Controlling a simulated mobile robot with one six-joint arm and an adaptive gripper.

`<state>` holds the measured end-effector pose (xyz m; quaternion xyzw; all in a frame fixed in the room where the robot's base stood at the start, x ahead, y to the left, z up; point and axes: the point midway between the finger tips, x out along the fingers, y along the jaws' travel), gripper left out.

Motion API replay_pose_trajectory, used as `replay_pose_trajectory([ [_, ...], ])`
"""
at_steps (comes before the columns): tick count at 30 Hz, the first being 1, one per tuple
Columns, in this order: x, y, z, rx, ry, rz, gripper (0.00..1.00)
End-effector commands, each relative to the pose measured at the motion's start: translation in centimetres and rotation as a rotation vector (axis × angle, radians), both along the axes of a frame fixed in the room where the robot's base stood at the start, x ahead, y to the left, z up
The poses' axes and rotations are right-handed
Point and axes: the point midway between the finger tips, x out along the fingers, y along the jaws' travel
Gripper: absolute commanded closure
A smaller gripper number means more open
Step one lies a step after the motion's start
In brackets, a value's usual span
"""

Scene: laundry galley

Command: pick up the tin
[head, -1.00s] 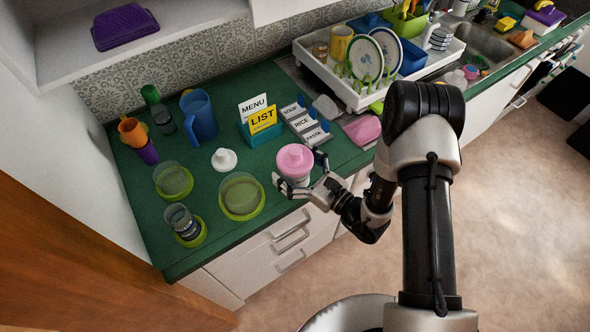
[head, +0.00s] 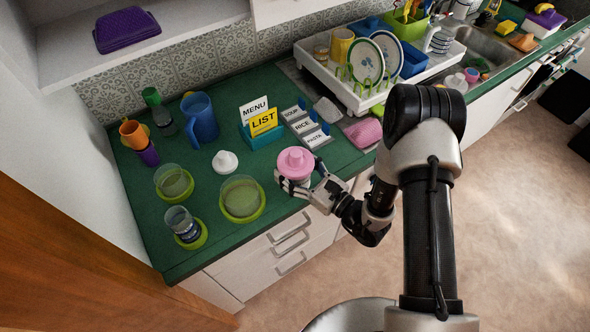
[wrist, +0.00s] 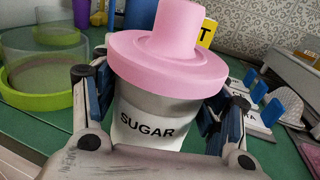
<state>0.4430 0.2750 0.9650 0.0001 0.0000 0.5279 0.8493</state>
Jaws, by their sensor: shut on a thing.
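The tin is a pale can labelled SUGAR with a wide pink lid and knob. In the head view the tin (head: 295,164) is at the front edge of the green counter, right of a clear jar. In the wrist view the tin (wrist: 148,131) fills the middle, its lid leaning a little in the picture. My gripper (head: 302,182) is shut on the tin, with one finger on each side of its body below the lid, as the wrist view of my gripper (wrist: 155,112) shows. The tin's base is hidden, so I cannot tell whether it touches the counter.
A clear jar with a lime base (head: 241,199) stands close left of the tin. A white lid-like piece (head: 225,161) is behind it. The card holder (head: 262,138) and label cards (head: 306,128) lie behind. A dish rack (head: 345,88) stands back right.

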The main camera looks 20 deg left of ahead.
Motion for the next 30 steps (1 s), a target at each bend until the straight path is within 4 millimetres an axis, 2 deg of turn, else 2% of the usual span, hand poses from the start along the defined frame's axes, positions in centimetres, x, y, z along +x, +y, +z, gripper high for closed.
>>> replay_pose_trajectory([
  [5, 0.0, 0.0, 0.9, 0.001, -0.003, 0.0, 0.6],
  [8, 0.0, 0.0, 2.2, 0.001, -0.003, 0.0, 0.6],
  [14, 0.0, 0.0, 6.8, 0.002, -0.007, 0.0, 0.6],
  [21, 0.1, 0.0, 14.0, 0.001, -0.007, 0.0, 0.6],
  [27, 0.0, 0.0, 18.1, 0.001, -0.004, 0.0, 0.6],
  [30, 0.0, 0.0, 19.2, 0.001, -0.003, 0.0, 0.6],
])
